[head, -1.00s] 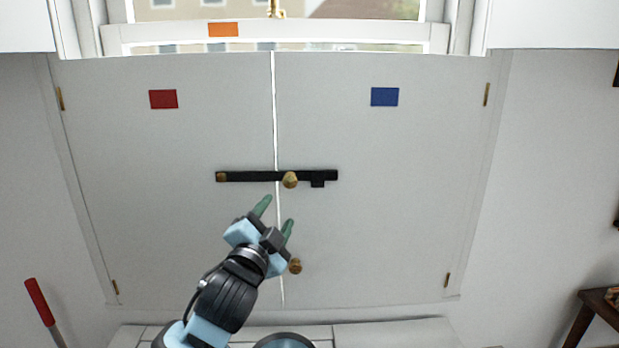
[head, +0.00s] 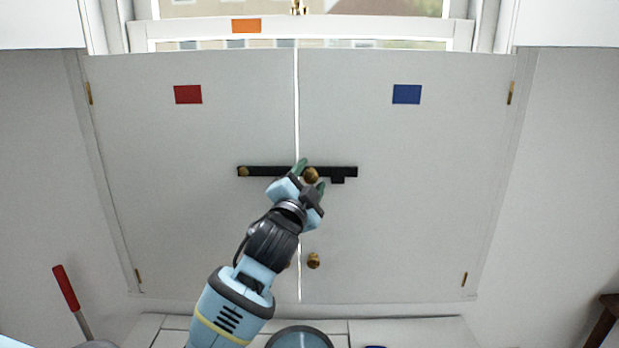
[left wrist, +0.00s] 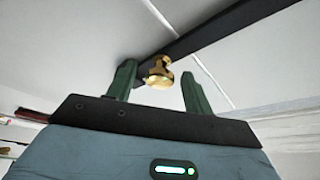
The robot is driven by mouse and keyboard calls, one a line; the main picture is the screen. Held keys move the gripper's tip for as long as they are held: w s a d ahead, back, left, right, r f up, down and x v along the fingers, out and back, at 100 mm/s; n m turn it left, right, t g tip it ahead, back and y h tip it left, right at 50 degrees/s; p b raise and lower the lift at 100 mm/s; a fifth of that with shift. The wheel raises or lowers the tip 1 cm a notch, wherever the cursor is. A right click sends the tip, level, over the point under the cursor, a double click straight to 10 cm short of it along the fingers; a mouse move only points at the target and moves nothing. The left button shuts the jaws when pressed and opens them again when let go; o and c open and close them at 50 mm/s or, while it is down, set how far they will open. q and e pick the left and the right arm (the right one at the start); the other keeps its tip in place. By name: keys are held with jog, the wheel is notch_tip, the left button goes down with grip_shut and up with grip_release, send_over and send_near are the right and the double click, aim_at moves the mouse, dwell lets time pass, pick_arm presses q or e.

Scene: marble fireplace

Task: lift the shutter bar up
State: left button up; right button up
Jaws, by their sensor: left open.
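The black shutter bar (head: 270,171) lies level across the seam of the two white shutters (head: 200,215). A brass pivot (head: 243,171) is at its left end and a brass knob (head: 311,175) is on it right of the seam. My left gripper (head: 313,175) is open, its green fingers on either side of the knob. In the left wrist view the knob (left wrist: 159,74) sits between the open fingers (left wrist: 158,88), close to the left one; whether it touches is unclear. The bar (left wrist: 225,32) runs above them. The right gripper is not in view.
A lower brass knob (head: 313,260) is on the right shutter. A red patch (head: 188,94) and a blue patch (head: 407,94) mark the shutters. A window sash with an orange patch (head: 246,26) is above. A red-handled tool (head: 66,288) stands at left.

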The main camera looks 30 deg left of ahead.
pick_arm(q)
jog(key=shift+w+a, duration=0.1)
jog(key=shift+w, duration=0.35)
jog(key=shift+s+r, duration=0.15)
grip_shut()
